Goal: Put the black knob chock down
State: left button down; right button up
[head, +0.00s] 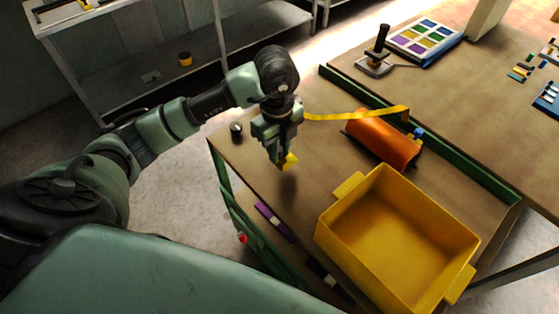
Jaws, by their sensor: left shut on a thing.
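My left gripper (284,154) points down over the near left part of the wooden table (312,181). It is shut on a small yellow piece (291,161), which I take to be the black knob chock. Only its yellow lower part shows below the fingers; any black knob is hidden by the gripper. A dark shadow lies on the table just below, and the piece appears to be a little above the surface. My right gripper is not in view.
A yellow bin (345,240) stands to the right, empty. An orange roll (384,138) with a yellow strip (355,115) lies behind it. A small dark knob (237,130) sits at the left corner. A black-handled tool (377,62) stands farther back. Bare tabletop surrounds the gripper.

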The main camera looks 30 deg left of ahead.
pick_arm(q)
notch_tip(320, 180, down, 4)
jog(key=shift+f+p, duration=0.1)
jog(key=shift+p, duration=0.25)
jog(key=shift+f, duration=0.4)
jog(key=shift+f, duration=0.1)
jog(key=c, duration=1.3)
grip_release()
jog(key=shift+r, duration=0.4)
notch_tip(320, 180, up, 12)
jog(key=shift+s+f+b, duration=0.15)
jog(key=shift+f+b, duration=0.05)
jog(key=shift+b, duration=0.65)
